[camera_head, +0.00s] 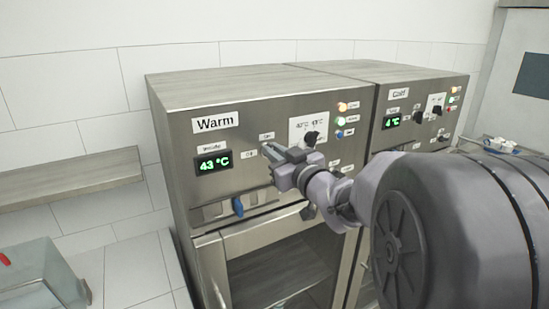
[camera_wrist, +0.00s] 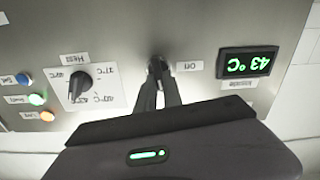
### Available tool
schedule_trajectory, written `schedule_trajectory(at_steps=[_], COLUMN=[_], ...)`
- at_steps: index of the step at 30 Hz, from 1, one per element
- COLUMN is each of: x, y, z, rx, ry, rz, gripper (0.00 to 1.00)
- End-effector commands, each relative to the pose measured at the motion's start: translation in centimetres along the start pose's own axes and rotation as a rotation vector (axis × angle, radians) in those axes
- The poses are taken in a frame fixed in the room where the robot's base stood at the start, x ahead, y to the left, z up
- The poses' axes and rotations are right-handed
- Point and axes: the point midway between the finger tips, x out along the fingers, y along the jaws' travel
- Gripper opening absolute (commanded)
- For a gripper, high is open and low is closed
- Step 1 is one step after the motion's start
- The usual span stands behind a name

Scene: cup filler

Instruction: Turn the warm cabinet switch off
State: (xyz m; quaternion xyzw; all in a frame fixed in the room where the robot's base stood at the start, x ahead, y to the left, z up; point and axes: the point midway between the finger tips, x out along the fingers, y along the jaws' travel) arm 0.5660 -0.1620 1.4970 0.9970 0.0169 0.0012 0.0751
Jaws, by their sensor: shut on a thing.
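The warm cabinet (camera_head: 255,100) is a steel unit labelled "Warm", and its green display (camera_head: 213,162) reads 43 °C. My gripper (camera_head: 269,151) is at its front panel, between the display and the temperature knob. In the wrist view, which shows the panel upside down, my gripper (camera_wrist: 159,82) has its fingers closed around the small dark switch (camera_wrist: 156,65). An "Off" label (camera_wrist: 189,66) is beside the switch. In the head view the fingers hide the switch, with an "On" label (camera_head: 267,136) above and an "Off" label (camera_head: 249,153) to the left. The switch's exact angle is unclear.
A temperature knob (camera_head: 311,138) and orange, green and blue lights (camera_head: 338,120) are right of my gripper. A blue-tipped handle (camera_head: 238,206) is below the display. The cold cabinet (camera_head: 425,88) adjoins on the right. A shelf (camera_head: 65,180) is on the left wall.

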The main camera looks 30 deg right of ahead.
Motion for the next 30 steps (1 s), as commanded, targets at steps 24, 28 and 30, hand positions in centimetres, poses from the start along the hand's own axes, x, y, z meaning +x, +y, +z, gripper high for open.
schedule_trajectory(at_steps=[24, 28, 30], x=[-0.01, 0.00, 0.00], y=[-0.88, -0.99, -1.02], z=[0.76, 0.85, 0.94], rx=[-0.764, -0.888, -0.953], ry=[0.001, 0.001, 0.000], rz=[0.001, 0.001, 0.001], gripper=[0.00, 0.00, 0.00])
